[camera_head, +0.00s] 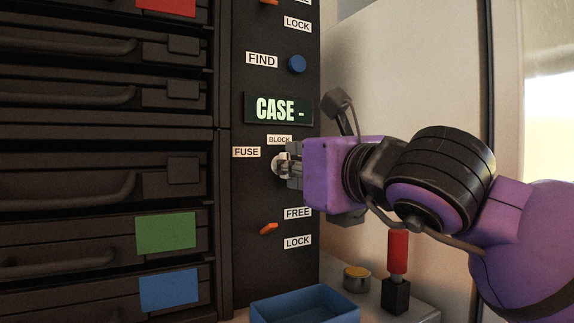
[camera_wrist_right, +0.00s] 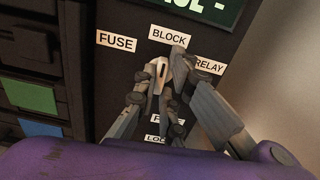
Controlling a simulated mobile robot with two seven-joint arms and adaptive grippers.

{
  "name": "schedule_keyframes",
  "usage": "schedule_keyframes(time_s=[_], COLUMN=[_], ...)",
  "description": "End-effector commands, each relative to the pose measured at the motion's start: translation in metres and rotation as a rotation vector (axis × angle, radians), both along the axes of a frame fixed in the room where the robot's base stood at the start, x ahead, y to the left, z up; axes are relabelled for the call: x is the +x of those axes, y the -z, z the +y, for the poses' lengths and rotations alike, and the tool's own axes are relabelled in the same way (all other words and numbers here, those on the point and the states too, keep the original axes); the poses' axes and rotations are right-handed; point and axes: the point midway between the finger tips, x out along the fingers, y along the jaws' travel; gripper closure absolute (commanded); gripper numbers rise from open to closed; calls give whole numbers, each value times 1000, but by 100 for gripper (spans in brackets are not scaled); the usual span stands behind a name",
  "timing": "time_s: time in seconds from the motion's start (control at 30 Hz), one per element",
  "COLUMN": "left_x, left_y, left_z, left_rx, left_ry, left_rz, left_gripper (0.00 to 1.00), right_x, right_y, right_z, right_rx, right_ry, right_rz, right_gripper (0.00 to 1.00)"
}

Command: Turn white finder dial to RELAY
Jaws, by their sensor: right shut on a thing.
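The white finder dial (camera_head: 277,164) is on the dark panel, below the green CASE display, and is partly hidden by my right gripper. In the wrist view the dial (camera_wrist_right: 154,70) shows between the fingers, with a FUSE label (camera_wrist_right: 117,42) at its left, a BLOCK label (camera_wrist_right: 169,34) above it and a RELAY label (camera_wrist_right: 208,65) to its right. My right gripper (camera_head: 288,167) is shut on the dial, reaching in from the right. I cannot tell surely which label the dial points to. My left gripper is out of view.
The CASE display (camera_head: 279,108) and a blue FIND knob (camera_head: 297,64) are above. An orange lever (camera_head: 269,228) between FREE and LOCK labels is below. Drawers (camera_head: 70,185) fill the left. A blue tray (camera_head: 305,304), a round tin (camera_head: 357,279) and a red-handled item (camera_head: 398,253) stand below my arm.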

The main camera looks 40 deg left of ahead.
Motion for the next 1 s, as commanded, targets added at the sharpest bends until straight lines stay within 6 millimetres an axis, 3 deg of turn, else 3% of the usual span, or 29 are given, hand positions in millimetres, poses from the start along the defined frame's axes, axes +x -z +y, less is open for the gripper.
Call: schedule_keyframes(time_s=[0.2, 0.57, 1.0], left_x=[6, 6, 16], left_y=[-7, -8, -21], left_z=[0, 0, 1], left_rx=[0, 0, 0], left_ry=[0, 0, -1], left_rz=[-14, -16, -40], left_gripper=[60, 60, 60], right_x=[-1, -1, -1], right_y=[-1, 0, 0], right_z=[0, 0, 0], right_rx=[55, 62, 124], right_ry=[-2, -1, 0], right_rz=[133, 153, 302], right_gripper=[100, 100, 100])
